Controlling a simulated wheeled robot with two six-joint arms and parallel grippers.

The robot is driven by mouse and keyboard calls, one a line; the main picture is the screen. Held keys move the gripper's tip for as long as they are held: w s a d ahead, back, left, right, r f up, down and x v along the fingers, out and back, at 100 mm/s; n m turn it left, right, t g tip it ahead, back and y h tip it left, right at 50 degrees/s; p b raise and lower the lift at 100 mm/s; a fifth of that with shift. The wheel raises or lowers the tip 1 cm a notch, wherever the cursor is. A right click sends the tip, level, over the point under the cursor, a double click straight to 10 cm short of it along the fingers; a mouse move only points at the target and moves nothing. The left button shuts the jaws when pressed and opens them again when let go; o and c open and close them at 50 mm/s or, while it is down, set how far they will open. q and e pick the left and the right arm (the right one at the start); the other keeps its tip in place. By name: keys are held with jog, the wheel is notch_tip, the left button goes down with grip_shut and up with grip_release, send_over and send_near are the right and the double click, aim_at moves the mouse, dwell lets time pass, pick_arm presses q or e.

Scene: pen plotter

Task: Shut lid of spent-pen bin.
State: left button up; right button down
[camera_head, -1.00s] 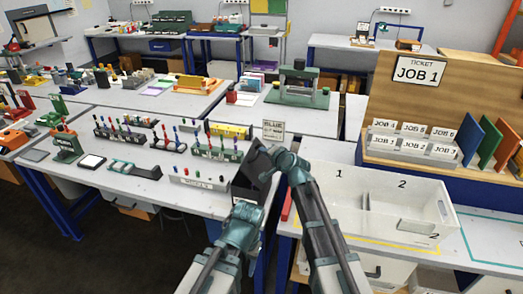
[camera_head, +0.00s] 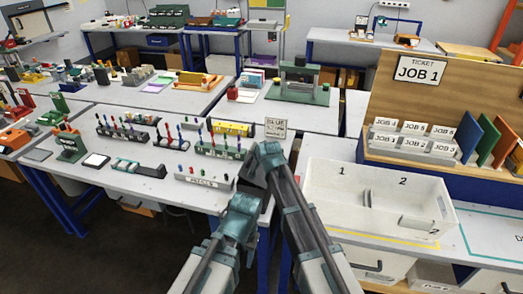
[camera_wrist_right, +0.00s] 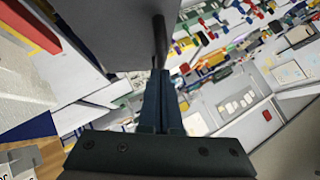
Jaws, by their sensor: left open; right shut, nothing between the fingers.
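The spent-pen bin is the dark box (camera_head: 266,213) at the right edge of the pen table, mostly hidden behind my arms. Its dark grey lid (camera_head: 252,172) shows above it, tilted, partly covered by my right gripper. My left gripper (camera_head: 246,203) is in front of the bin, open, with its fingertips hard to make out. My right gripper (camera_head: 264,153) is at the lid's upper right side. In the right wrist view its fingers (camera_wrist_right: 160,78) are shut and empty, close to a large grey panel that looks like the lid (camera_wrist_right: 112,32); contact is unclear.
A sign card (camera_head: 275,128) stands just behind the bin. A grey pen holder (camera_head: 203,178) and several pen racks (camera_head: 218,149) stand to its left. A white divided tray (camera_head: 335,205) is on the right-hand table, near my right arm.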

aim_at(248, 158)
jog(key=shift+w+a+f+n+h, duration=0.15)
jog(key=shift+a+f+h, duration=0.15)
jog(key=shift+a, duration=0.15)
jog(key=shift+w+a+f+n+h, duration=0.2)
jog(key=shift+a+h, duration=0.1)
jog(key=shift+a, duration=0.1)
jog(key=shift+a+f+n+g+h, duration=0.3)
jog(key=shift+a+f+h, duration=0.1)
jog(key=shift+f+h, duration=0.1)
jog(key=shift+a+f+b, duration=0.2)
jog(key=shift+f+b, duration=0.15)
jog(key=shift+b, duration=0.2)
jog(key=shift+w+a+f, duration=0.1)
jog(key=shift+a+f, duration=0.1)
jog(key=shift+a, duration=0.05)
jog(key=shift+r, duration=0.1)
